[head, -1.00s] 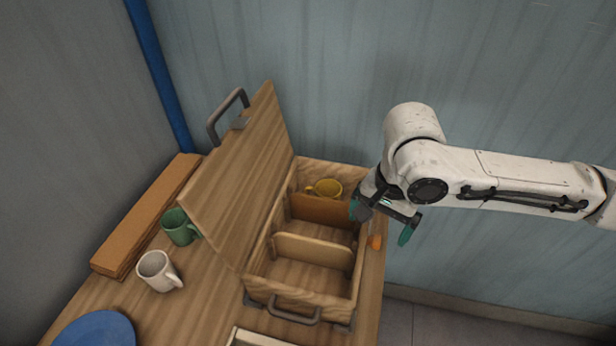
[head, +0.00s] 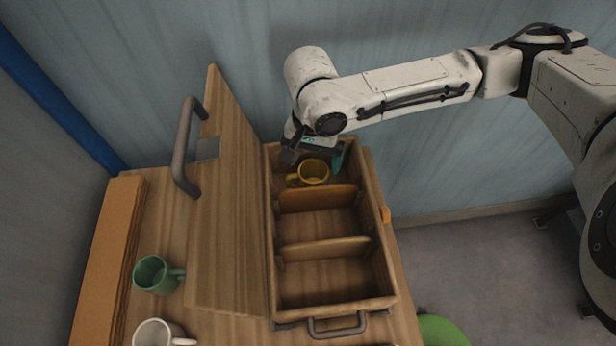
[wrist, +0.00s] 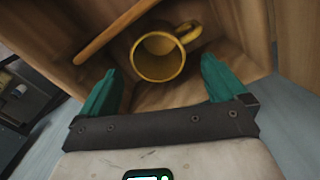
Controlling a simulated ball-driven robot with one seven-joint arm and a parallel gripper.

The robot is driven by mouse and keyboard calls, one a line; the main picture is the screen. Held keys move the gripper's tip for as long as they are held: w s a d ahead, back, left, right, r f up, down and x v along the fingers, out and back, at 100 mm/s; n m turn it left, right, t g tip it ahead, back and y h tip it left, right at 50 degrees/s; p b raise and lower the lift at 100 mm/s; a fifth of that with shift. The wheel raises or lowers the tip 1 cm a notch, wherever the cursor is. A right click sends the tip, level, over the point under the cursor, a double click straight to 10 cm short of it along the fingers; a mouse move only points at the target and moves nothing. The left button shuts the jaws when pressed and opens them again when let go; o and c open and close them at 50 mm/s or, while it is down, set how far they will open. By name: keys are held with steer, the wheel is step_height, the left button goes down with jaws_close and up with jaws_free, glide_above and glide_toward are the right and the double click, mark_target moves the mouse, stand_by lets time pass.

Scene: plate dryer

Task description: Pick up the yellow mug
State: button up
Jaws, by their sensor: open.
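The yellow mug (head: 313,171) stands in the far compartment of the wooden box (head: 382,262), with its handle pointing left in the head view. In the wrist view the mug (wrist: 157,58) shows its open rim, with its handle at the upper right. My gripper (head: 316,164) is above the far compartment, by the mug. In the wrist view its two green fingers (wrist: 165,78) are spread apart, with the mug just beyond the gap between them. Nothing is held. The mug's lower part is partly hidden by the box divider in the head view.
Wooden dividers (head: 318,198) split the box; the nearer compartments are empty. The open lid (head: 228,215) stands up on the left with a grey handle (head: 184,150). A green mug (head: 153,275) and a white mug (head: 155,334) stand left of the lid, near a long board (head: 108,255).

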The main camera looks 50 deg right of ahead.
mark_target(314, 171)
steer(key=shift+s+d+f+p, duration=0.15)
steer(key=shift+f+p, duration=0.2)
steer(key=shift+f, duration=1.1)
steer(key=shift+w+d+f+p, duration=0.1)
steer(key=shift+f+p, duration=0.2)
steer(key=shift+f, duration=1.15)
steer(key=shift+c, duration=0.5)
steer(key=shift+r, duration=0.1)
steer(key=c, duration=1.1)
